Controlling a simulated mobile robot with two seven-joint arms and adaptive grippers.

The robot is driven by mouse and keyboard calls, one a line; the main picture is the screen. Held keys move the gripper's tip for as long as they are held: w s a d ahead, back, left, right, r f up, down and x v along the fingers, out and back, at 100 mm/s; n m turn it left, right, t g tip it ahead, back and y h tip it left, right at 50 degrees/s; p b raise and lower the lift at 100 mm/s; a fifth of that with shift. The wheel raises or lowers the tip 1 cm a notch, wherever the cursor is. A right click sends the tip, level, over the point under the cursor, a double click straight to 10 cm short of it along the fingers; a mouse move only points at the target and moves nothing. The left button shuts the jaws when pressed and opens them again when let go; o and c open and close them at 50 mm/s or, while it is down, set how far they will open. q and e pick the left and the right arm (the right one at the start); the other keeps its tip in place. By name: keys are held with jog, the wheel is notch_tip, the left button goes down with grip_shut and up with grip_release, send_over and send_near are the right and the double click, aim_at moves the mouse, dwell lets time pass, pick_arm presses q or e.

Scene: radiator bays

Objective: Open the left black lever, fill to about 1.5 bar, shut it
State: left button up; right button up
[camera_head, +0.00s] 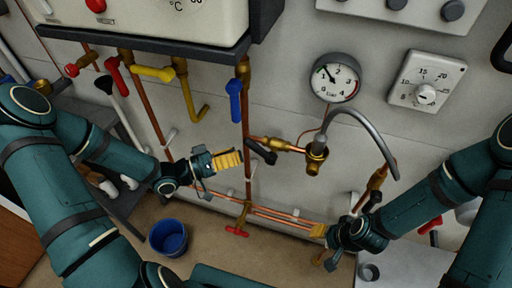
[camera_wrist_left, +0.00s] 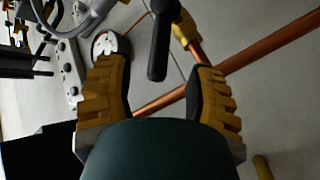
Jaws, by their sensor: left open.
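The left black lever (camera_head: 262,152) sits on the short copper branch between the vertical pipe and the brass fitting, slanting down to the right. My left gripper (camera_head: 228,160) is open, just left of it, not touching it. In the left wrist view the lever (camera_wrist_left: 160,45) hangs between and beyond the spread fingers (camera_wrist_left: 158,95). The pressure gauge (camera_head: 335,78) has its needle pointing up-left, seemingly between 1 and 2; its dial is too small to read exactly. A second black lever (camera_head: 372,202) is at the right pipe. My right gripper (camera_head: 320,231) is low by the copper pipes; its finger gap is unclear.
A grey hose (camera_head: 372,135) arches from the brass fitting (camera_head: 316,158) to the right pipe. A blue lever (camera_head: 235,100) hangs above my left gripper; a red tap (camera_head: 237,232) is below. A blue bucket (camera_head: 168,238) stands on the floor. A dial thermostat (camera_head: 427,82) is at the right.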

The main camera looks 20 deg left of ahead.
aim_at(256, 148)
pick_arm(q)
jog(key=x, duration=0.7)
jog(key=shift+c, duration=0.3)
jog(key=shift+s+a, duration=0.1)
grip_shut()
